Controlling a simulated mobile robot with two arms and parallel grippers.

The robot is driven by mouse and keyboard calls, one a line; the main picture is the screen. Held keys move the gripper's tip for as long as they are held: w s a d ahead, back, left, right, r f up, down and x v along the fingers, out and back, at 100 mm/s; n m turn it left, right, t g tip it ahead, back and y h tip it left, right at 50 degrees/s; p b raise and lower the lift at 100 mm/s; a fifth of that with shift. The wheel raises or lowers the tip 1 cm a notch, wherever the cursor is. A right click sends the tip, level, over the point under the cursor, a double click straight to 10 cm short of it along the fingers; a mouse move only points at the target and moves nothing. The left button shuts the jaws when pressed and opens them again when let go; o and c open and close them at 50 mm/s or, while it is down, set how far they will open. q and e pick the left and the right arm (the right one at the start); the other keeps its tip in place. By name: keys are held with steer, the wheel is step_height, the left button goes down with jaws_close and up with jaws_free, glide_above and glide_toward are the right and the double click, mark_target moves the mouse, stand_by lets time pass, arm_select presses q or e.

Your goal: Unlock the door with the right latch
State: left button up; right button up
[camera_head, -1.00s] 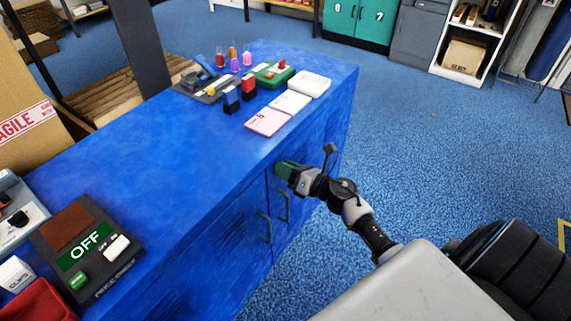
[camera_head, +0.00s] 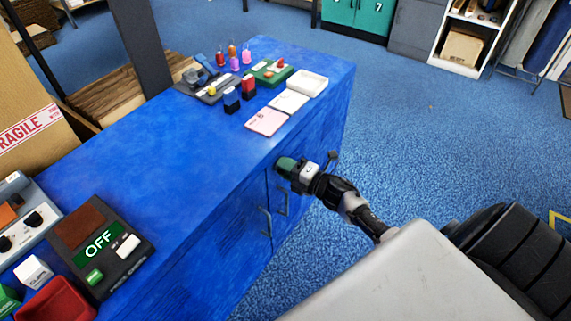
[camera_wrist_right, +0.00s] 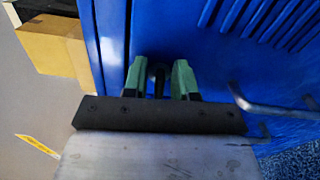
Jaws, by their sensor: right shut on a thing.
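The blue counter (camera_head: 160,140) has doors with grey bar handles on its front. My right gripper (camera_head: 283,166) is at the front face, just under the top edge and above the handles. In the right wrist view its two green fingers (camera_wrist_right: 161,80) close on a small dark latch (camera_wrist_right: 158,75) against the blue door (camera_wrist_right: 215,75). The latch is mostly hidden by the fingers, and I cannot tell its angle. In the head view the gripper covers it. My left gripper is not in view.
The grey handles (camera_head: 265,222) hang below my right gripper; one also shows in the right wrist view (camera_wrist_right: 268,107). Open blue carpet lies to the right.

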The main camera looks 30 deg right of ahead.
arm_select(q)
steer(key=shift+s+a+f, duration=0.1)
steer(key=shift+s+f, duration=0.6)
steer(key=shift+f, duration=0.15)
arm_select(e)
steer(key=shift+m, duration=0.7)
steer(key=o, duration=0.6)
steer(key=shift+f, duration=0.1)
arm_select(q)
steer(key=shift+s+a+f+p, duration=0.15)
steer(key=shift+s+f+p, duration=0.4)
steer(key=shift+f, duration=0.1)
arm_select(e)
steer(key=v, duration=1.1)
steer(key=shift+w, duration=0.1)
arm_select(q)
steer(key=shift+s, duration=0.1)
